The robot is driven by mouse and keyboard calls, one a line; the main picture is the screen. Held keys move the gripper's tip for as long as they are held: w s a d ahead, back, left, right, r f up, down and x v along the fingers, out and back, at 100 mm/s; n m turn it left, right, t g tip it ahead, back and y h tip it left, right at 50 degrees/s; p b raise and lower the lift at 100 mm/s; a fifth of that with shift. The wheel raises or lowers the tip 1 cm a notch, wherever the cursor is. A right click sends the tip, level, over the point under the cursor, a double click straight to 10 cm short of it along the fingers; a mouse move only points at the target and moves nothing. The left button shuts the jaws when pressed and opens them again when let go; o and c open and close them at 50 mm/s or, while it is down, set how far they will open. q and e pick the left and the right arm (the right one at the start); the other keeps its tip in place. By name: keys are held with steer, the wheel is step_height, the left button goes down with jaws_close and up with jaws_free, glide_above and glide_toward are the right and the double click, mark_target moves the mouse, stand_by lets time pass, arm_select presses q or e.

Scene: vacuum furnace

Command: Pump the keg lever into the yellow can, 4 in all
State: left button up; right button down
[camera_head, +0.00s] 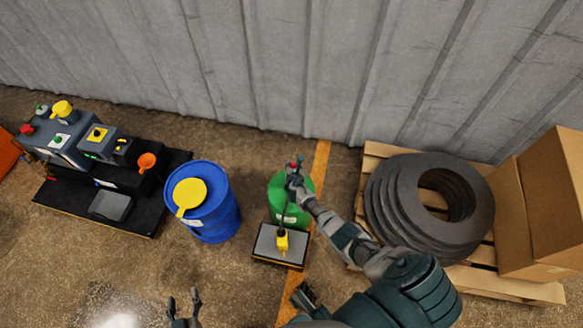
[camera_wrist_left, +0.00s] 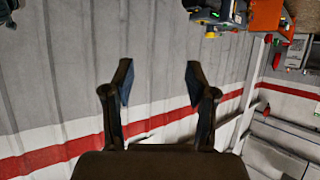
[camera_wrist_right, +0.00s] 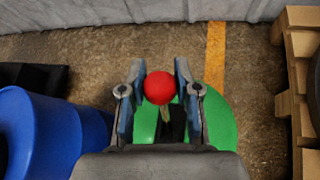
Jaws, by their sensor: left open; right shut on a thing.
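A green keg (camera_head: 290,212) stands near the middle of the head view. In the right wrist view its green top (camera_wrist_right: 218,118) lies below my gripper. My right gripper (camera_head: 294,172) is over the keg, shut on the lever's red knob (camera_wrist_right: 160,88), which sits between the fingers. The lever's shaft is mostly hidden by the gripper. The small yellow can (camera_head: 282,243) stands on a dark scale-like platform (camera_head: 278,257) in front of the keg. My left gripper (camera_head: 184,298) is open and empty at the bottom edge of the head view.
A blue drum (camera_head: 218,222) with a yellow funnel-like piece (camera_head: 188,195) stands left of the keg. A machine on a black base (camera_head: 130,222) is further left. A pallet (camera_head: 505,285) with dark rings (camera_head: 388,205) and a cardboard box (camera_head: 530,225) is at right. A corrugated wall closes the back.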

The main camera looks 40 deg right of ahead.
arm_select(q)
steer(key=shift+w+d+r+t, duration=0.2)
steer(key=shift+w+r+t, duration=0.15)
steer(key=shift+r+t, duration=0.15)
arm_select(e)
steer(key=shift+w+d+f, duration=0.1)
steer(key=shift+d+f, duration=0.15)
steer(key=shift+d, duration=0.05)
arm_select(q)
steer(key=shift+f, duration=0.1)
arm_select(e)
steer(key=c, duration=0.8)
jaws_free()
steer(key=shift+f, duration=0.1)
arm_select(q)
steer(key=shift+w+d, duration=0.1)
steer(key=shift+w, duration=0.05)
arm_select(e)
steer(key=shift+s+a+r, duration=0.25)
steer(key=shift+s, duration=0.1)
steer(key=v, duration=1)
steer(key=shift+s+a+r, duration=0.15)
steer(key=shift+s+r, duration=0.1)
